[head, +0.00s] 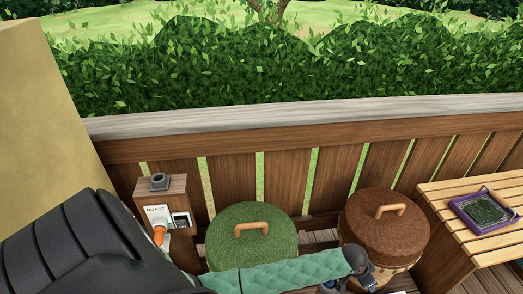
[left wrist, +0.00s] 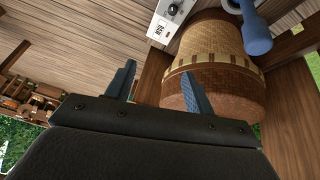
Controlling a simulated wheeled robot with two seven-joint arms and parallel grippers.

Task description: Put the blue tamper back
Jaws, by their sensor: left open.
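My left gripper (left wrist: 158,85) is open and empty in the left wrist view. Its two blue-grey fingers stand apart, with a brown-lidded basket (left wrist: 225,92) behind the right one. A blue piece with a rounded end (left wrist: 257,42) shows at the top right of that view, beside the basket. I cannot tell whether it is the blue tamper. In the head view my black arm comes in from the left. No tamper can be made out clearly there. A wooden post (head: 176,186) bears a dark grey ring-shaped holder (head: 160,181). My right gripper is not in view.
A green-lidded basket (head: 252,240) and a brown-lidded basket (head: 385,228) stand by the fence (head: 290,185). A slatted table (head: 455,226) at the right bears a purple tray (head: 458,208). The post carries a ROAST panel (head: 157,212).

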